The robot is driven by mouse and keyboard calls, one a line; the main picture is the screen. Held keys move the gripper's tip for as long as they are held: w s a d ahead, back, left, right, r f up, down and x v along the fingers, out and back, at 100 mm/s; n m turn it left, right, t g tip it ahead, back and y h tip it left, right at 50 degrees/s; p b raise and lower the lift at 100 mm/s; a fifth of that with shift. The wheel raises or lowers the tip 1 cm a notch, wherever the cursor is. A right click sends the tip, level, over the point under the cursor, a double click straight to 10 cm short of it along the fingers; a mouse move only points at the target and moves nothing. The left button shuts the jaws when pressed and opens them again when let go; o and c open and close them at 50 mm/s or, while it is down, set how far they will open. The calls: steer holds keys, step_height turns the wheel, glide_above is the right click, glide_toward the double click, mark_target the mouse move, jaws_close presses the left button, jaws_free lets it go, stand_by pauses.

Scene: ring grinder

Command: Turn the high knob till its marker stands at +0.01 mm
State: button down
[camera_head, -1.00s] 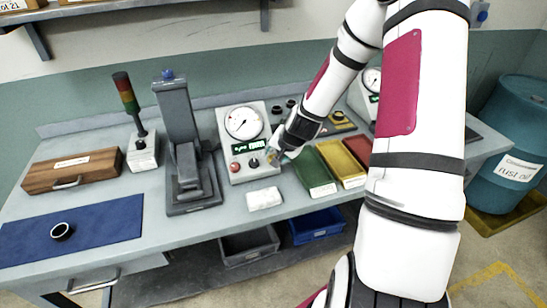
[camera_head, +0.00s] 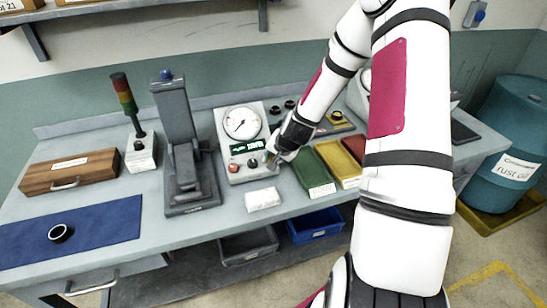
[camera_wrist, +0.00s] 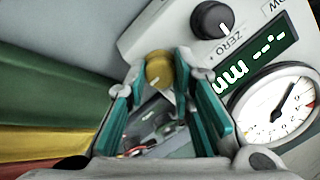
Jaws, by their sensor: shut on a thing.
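The high knob, which I take to be the yellow knob (camera_wrist: 158,66), is between my fingertips in the wrist view. A small pale mark shows on it, but I cannot read any scale around it. My gripper (camera_wrist: 160,85) has teal fingers closed on both sides of this knob. In the head view my gripper (camera_head: 272,161) is at the lower right corner of the gauge box (camera_head: 232,178) and hides the knob. The black zero knob (camera_wrist: 212,18) is beside it, with a white marker line. The green display (camera_wrist: 262,62) shows dashes and mm.
The round dial (camera_head: 242,123) is above the display, and a red button (camera_head: 234,168) is at the box's lower left. A white block (camera_head: 263,199) lies in front. Green (camera_head: 312,172) and yellow (camera_head: 340,160) trays are close on the right. A grey stand (camera_head: 178,130) is left.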

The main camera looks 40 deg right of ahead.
steer(key=n, duration=0.3)
steer(key=shift+a+n+g, duration=0.15)
steer(key=shift+n+g, duration=0.15)
steer(key=n, duration=0.3)
steer(key=shift+w+n+h, duration=0.1)
steer(key=shift+n+h, duration=0.2)
steer(key=n, duration=0.3)
steer(key=shift+n+h, duration=0.4)
steer(key=shift+n, duration=1.5)
steer(key=shift+a, duration=0.1)
steer(key=c, duration=1.4)
jaws_free()
steer(key=shift+o, duration=0.2)
